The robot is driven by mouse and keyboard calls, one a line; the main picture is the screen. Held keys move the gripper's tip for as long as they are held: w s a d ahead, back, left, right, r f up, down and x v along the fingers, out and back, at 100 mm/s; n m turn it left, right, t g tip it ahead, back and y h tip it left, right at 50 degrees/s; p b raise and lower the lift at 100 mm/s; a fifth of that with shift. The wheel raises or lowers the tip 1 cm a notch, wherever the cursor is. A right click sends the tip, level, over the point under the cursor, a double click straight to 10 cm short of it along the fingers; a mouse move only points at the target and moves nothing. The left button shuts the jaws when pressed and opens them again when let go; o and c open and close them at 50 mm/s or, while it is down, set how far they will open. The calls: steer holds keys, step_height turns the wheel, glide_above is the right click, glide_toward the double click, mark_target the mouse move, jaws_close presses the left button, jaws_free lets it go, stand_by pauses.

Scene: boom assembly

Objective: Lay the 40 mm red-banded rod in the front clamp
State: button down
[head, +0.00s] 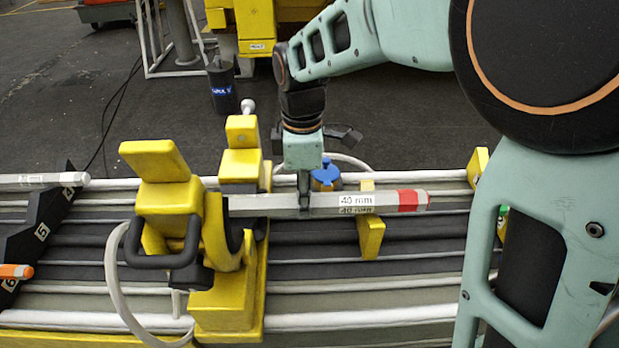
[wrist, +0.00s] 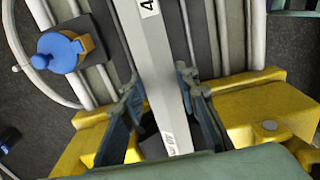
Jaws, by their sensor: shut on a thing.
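The 40 mm rod (head: 270,204) is a grey bar with a white "40 mm" label and a red band near its right end. My gripper (head: 304,207) is shut on it left of the label and holds it level, crosswise. In the wrist view the rod (wrist: 158,60) runs between the two fingers of my gripper (wrist: 160,92). The rod's left end is at the yellow clamp (head: 214,232) with a black handle; whether it rests in the jaw is hidden. A yellow upright bracket (head: 371,235) stands under the rod's right part; contact is unclear.
A black numbered rack (head: 40,232) at the left holds a white-ended rod (head: 40,180) and an orange-ended rod (head: 15,271). A blue-capped part (head: 326,174) stands behind the rod. Pale rails run across the bench, and a white hose (head: 115,275) loops by the clamp.

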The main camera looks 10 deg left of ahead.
steer(key=shift+f, duration=0.2)
steer(key=c, duration=1.4)
jaws_free()
